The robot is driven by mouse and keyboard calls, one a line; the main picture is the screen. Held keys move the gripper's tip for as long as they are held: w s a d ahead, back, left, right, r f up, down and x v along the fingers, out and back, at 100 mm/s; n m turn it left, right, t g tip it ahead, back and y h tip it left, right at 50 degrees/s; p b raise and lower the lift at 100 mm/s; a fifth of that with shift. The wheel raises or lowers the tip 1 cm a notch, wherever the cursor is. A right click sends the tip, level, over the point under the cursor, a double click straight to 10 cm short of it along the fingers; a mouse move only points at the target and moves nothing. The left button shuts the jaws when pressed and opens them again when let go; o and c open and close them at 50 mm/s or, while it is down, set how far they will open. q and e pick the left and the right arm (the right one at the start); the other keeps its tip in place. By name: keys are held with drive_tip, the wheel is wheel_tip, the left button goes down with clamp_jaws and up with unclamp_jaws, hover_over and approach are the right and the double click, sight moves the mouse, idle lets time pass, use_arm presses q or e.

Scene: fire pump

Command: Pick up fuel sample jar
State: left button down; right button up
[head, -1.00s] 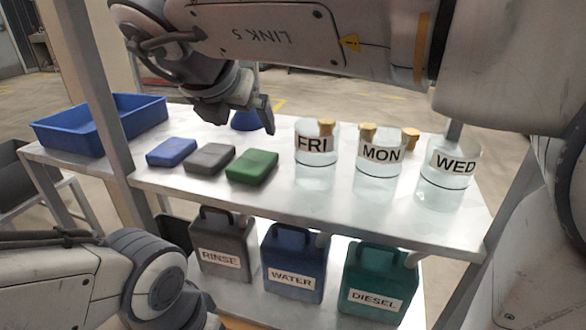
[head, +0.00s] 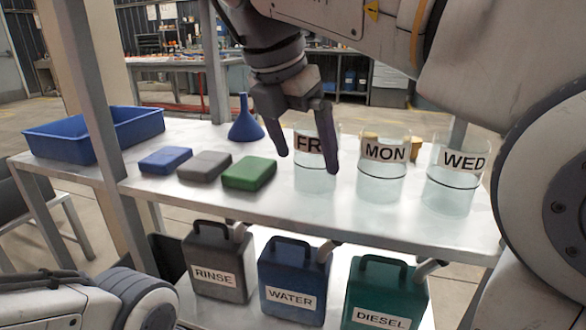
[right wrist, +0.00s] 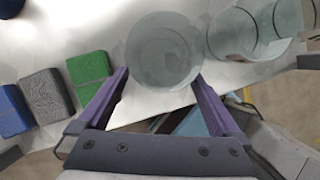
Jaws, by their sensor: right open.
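Three clear glass jars with white labels stand upright in a row on the upper shelf: the FRI jar (head: 315,180), the MON jar (head: 382,183) and the WED jar (head: 452,192). My right gripper (head: 308,163) is open and empty, pointing down in front of the FRI jar and partly covering its label. In the right wrist view a round jar (right wrist: 165,50) lies beyond and between the spread fingertips (right wrist: 160,76); whether they touch it cannot be told. My left arm shows at the lower left, its gripper out of frame.
Blue (head: 165,160), grey (head: 204,166) and green (head: 249,173) blocks lie left of the jars. A blue funnel (head: 246,125) and blue tray (head: 95,138) stand behind. RINSE, WATER and DIESEL cans (head: 385,295) fill the lower shelf. A metal post (head: 85,90) rises at left.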

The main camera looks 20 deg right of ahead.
sight(321, 155)
drive_tip(key=w+d, duration=0.1)
drive_tip(key=w+d+b, duration=0.1)
drive_tip(key=d, duration=0.1)
drive_tip(key=shift+d+f, duration=0.1)
drive_tip(key=shift+f, duration=0.05)
drive_tip(key=shift+f+b, duration=0.75)
drive_tip(key=shift+f, duration=0.05)
drive_tip(key=shift+w+d+f+b, duration=0.25)
drive_tip(key=shift+f+b, duration=0.15)
drive_tip(key=shift+f, duration=0.1)
drive_tip(key=shift+r, duration=0.1)
drive_tip(key=c, duration=1.3)
drive_tip(key=shift+r, duration=0.1)
